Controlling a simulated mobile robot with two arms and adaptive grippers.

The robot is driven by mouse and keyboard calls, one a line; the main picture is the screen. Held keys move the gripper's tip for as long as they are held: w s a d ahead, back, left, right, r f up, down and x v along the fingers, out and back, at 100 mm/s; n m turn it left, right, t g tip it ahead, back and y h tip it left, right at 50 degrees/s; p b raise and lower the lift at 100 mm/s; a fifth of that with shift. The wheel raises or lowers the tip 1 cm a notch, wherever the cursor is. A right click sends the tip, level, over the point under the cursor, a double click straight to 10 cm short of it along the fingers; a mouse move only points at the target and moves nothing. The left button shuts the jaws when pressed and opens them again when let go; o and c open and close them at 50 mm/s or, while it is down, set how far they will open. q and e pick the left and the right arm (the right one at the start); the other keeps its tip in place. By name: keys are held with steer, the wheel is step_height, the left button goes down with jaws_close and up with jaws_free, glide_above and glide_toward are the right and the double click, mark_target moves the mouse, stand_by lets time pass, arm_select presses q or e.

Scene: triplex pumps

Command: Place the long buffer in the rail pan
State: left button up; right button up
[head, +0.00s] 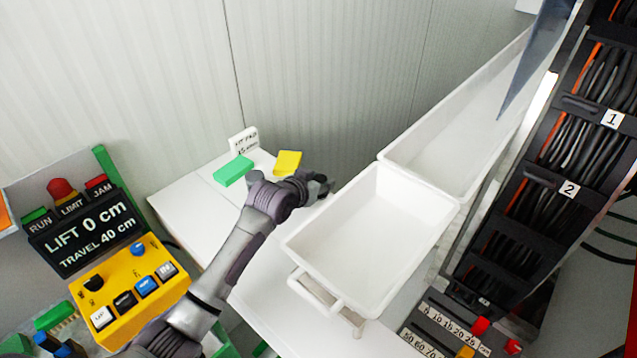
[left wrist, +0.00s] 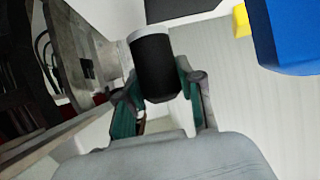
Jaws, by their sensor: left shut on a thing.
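In the head view my left gripper (head: 318,186) is just off the upper left corner of a white pan with a handle (head: 372,235). The left wrist view shows its green-sided fingers (left wrist: 157,98) shut on a black cylinder with a light grey band (left wrist: 158,72), apparently the long buffer. In the head view the gripper hides most of it. The handled pan looks empty inside. A longer white trough (head: 425,168) adjoins it behind. I cannot tell for certain which of the two is the rail pan. My right gripper is not in view.
A green block (head: 233,171) and a yellow block (head: 288,162) lie on the white table beside a small sign (head: 243,141). A yellow control box (head: 130,290) stands at left, under a lift display (head: 92,232). A black cable rack (head: 560,160) stands right of the trough.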

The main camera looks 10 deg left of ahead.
arm_select(q)
steer(key=shift+f, duration=0.7)
steer(key=shift+f, duration=0.2)
steer(key=o, duration=1.2)
